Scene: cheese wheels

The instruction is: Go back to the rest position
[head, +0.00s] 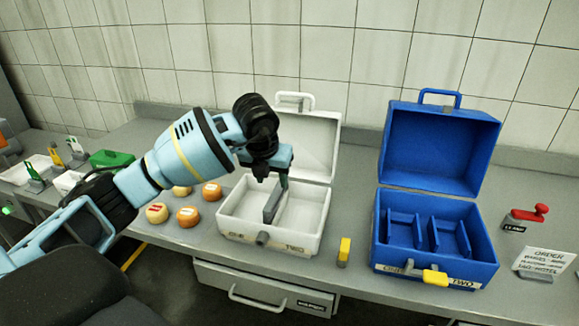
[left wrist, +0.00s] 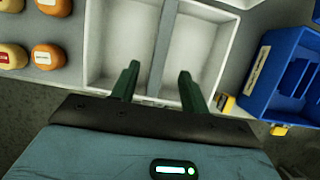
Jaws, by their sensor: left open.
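My left gripper (head: 275,178) reaches in from the left in the head view and hangs over the open white box (head: 245,230). Its two dark green fingers are apart with nothing between them; they also show in the left wrist view (left wrist: 160,84). The white box has a grey divider (head: 273,206) and two compartments, and its lid stands up at the back. The parts of the compartments that I see look empty; my gripper hides some of the inside. My right gripper is in neither view.
Several cheese wheels, orange (head: 188,217) and yellow (head: 157,214), sit on the counter left of the white box. An open blue box (head: 410,258) stands to the right, with a small yellow block (head: 344,251) between. A red-handled stamp (head: 526,218) and an order sign (head: 544,262) stand far right.

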